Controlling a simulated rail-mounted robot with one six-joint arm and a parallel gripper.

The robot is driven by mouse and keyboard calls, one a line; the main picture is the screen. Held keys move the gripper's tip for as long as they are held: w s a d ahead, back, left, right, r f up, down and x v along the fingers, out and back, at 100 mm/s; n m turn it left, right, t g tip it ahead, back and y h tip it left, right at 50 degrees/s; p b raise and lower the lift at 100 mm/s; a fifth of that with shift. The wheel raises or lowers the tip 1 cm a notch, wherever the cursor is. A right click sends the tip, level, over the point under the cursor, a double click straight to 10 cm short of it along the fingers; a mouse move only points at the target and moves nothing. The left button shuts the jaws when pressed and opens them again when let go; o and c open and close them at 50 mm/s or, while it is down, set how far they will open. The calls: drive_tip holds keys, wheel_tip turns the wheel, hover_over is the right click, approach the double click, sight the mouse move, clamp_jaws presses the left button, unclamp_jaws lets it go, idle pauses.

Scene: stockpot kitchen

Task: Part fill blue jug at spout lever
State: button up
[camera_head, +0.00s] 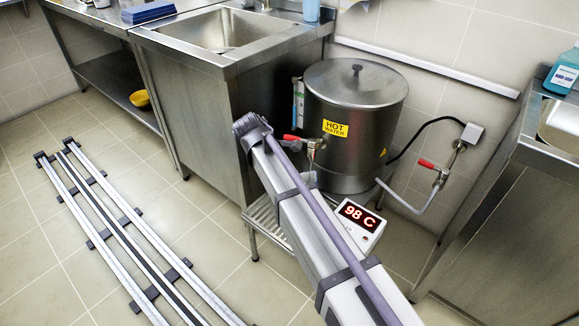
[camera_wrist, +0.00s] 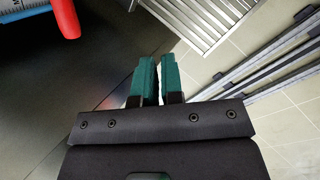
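The hot-water urn (camera_head: 352,100) stands on a slatted stand, with a red spout lever (camera_head: 291,138) at its left front. A light-blue vessel (camera_head: 311,11), cut by the top edge, stands at the sink's back corner; I cannot tell whether it is the blue jug. My gripper's green fingers (camera_wrist: 160,80) are together with only a thin slit between them and nothing visible held. A red handle-like thing (camera_wrist: 66,18) and a blue surface with scale marks (camera_wrist: 22,8) show at the top left of the wrist view, apart from the fingers. My gripper is hidden in the head view.
The slatted stand (camera_head: 262,216) also shows in the wrist view (camera_wrist: 205,18). A second red-handled valve (camera_head: 430,165) is on the wall pipe. Floor rails (camera_head: 105,225) lie left. A counter (camera_head: 500,200) stands right, a sink (camera_head: 222,30) left.

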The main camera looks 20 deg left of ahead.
drive_tip(key=s+f+n+t+b, duration=0.1)
drive_tip(key=f, duration=0.1)
drive_tip(key=s+d+f+n+t+b, duration=0.1)
drive_tip(key=s+f+b, duration=0.1)
drive_tip(key=s+d+f+n+t+b, duration=0.1)
drive_tip(key=f+n, duration=0.1)
drive_tip(key=shift+s+d+f+t, duration=0.1)
drive_tip(key=shift+s+d+t, duration=0.15)
drive_tip(key=shift+t, duration=0.15)
clamp_jaws()
drive_tip(key=n+t+y, duration=0.2)
drive_tip(key=n+t, duration=0.5)
drive_tip(key=n, duration=0.4)
approach(291, 139)
drive_tip(key=w+b, duration=0.1)
drive_tip(key=w, duration=0.2)
drive_tip(key=w+f+b, duration=0.1)
drive_tip(key=w+b, duration=0.1)
drive_tip(key=w, duration=0.2)
drive_tip(key=shift+w+a+f, duration=0.2)
drive_tip(key=shift+a, duration=0.05)
